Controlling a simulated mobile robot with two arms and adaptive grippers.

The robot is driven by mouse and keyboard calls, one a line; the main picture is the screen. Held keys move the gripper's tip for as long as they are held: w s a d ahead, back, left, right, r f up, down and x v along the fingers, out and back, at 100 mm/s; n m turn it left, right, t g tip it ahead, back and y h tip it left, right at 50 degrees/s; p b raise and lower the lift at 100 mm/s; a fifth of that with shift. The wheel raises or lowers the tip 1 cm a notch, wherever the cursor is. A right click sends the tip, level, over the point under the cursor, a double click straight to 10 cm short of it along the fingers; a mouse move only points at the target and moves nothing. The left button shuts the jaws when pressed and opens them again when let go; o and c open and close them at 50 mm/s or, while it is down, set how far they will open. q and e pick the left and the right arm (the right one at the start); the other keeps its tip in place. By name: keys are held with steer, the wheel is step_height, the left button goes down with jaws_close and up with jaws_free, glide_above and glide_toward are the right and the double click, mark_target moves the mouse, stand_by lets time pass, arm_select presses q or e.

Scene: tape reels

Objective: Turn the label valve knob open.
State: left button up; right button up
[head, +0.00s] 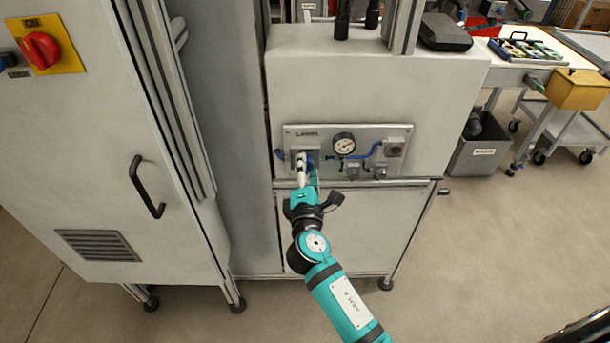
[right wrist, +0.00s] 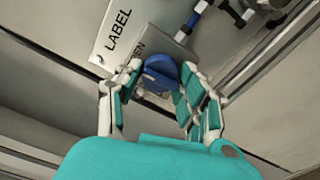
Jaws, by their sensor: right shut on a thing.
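The label valve panel (head: 370,133) is a grey plate on the machine front, with a round gauge and blue tubing. The blue valve knob (right wrist: 162,70) sits under the LABEL lettering in the right wrist view, beside the partly covered letters "EN". My right gripper (head: 305,163) is at the panel's left side, and its fingers mostly cover the knob in the head view. In the right wrist view my right gripper (right wrist: 160,85) has its fingers on both sides of the knob, shut on it. The left gripper is not in view.
The pressure gauge (head: 344,144) and more fittings are just right of the knob. A cabinet with a black handle (head: 148,187) and a red switch (head: 40,50) stands at left. A grey bin (head: 479,148) and a tool cart stand at right.

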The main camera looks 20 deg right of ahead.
steer(key=shift+f+m, duration=0.1)
steer(key=shift+m, duration=0.5)
steer(key=shift+b, duration=0.3)
steer(key=o, duration=1.2)
steer(key=v, duration=1.2)
